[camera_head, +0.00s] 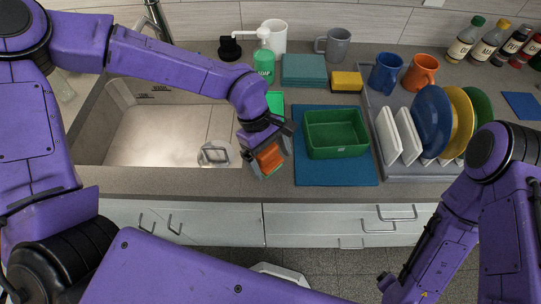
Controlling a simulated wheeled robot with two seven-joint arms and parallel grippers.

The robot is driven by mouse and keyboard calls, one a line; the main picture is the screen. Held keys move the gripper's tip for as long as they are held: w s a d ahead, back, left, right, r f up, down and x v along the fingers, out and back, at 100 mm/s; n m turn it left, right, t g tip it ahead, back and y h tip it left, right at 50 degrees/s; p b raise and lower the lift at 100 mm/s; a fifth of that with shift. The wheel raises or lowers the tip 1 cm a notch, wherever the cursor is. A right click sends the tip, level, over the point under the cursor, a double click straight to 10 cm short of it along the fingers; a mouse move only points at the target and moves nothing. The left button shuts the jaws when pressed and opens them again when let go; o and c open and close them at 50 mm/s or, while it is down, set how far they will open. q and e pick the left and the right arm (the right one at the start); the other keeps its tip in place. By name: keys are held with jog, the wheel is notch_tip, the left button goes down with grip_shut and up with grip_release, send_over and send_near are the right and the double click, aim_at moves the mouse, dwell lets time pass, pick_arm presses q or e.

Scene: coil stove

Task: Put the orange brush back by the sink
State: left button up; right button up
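The orange brush (269,157) shows as an orange block at the front edge of the counter, right of the sink (160,136). My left gripper (268,152) points down with its fingers around the brush and appears shut on it. Parts of the brush are hidden by the fingers. The sink is a pale basin let into the counter at the left, with a dark tap (157,20) behind it. My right arm comes in from the right and bends down to the lower edge; its gripper is out of the picture.
A green tub (336,140) sits on a blue mat (330,180). A loaded dish rack (405,171) and mugs fill the right.

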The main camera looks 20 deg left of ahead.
pick_arm(q)
jog(key=b+v, duration=0.1)
jog(key=v, duration=1.1)
jog(key=shift+r, duration=0.2)
